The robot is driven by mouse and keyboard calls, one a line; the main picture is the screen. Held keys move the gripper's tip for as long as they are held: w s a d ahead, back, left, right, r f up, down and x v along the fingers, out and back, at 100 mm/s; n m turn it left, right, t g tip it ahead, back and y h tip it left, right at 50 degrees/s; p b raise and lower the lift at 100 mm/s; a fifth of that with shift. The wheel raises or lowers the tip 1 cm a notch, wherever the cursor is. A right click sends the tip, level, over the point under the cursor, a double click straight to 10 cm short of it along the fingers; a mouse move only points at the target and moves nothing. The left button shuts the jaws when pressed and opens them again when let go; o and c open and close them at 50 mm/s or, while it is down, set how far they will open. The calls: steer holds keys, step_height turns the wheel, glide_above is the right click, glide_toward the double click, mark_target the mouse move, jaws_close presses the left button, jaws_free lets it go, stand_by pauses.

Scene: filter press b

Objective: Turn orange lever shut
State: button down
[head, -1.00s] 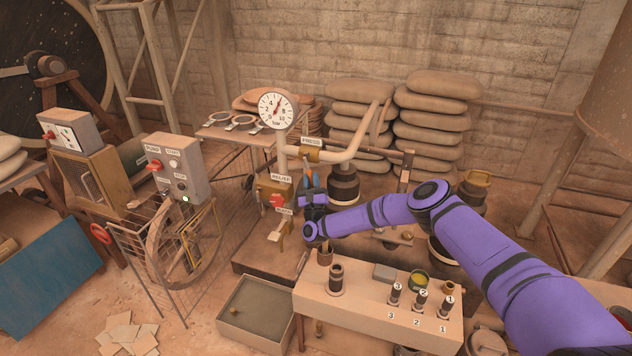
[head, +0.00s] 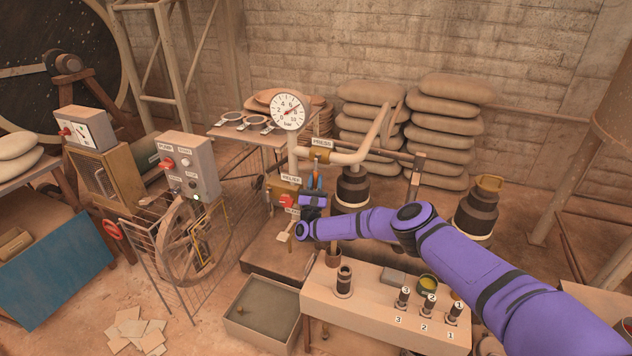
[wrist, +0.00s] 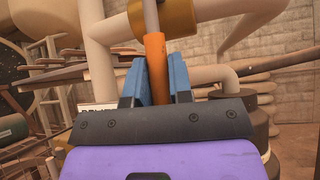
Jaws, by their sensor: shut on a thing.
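The orange lever (wrist: 156,68) stands upright in the wrist view, hanging down below the brass valve body on the PRESS pipe. My gripper (wrist: 160,82) is shut on the lever, with its blue fingers on either side of the orange grip. In the head view my gripper (head: 315,183) is at the pipework under the PRESS label (head: 322,142), and little of the orange lever shows between the fingers. The brass valve body (head: 320,156) sits on the pale pipe just above.
A pressure gauge (head: 288,111) stands above the pipe. A red RELIEF handle (head: 286,201) is close to the left of my gripper. A bench (head: 325,297) with numbered pegs stands in front, and sacks (head: 446,130) are stacked behind.

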steer(key=shift+r, duration=0.1)
steer(key=c, duration=1)
jaws_free()
steer(key=shift+a, duration=0.1)
steer(key=shift+c, duration=0.2)
steer(key=v, duration=1.1)
steer(key=shift+w, duration=0.1)
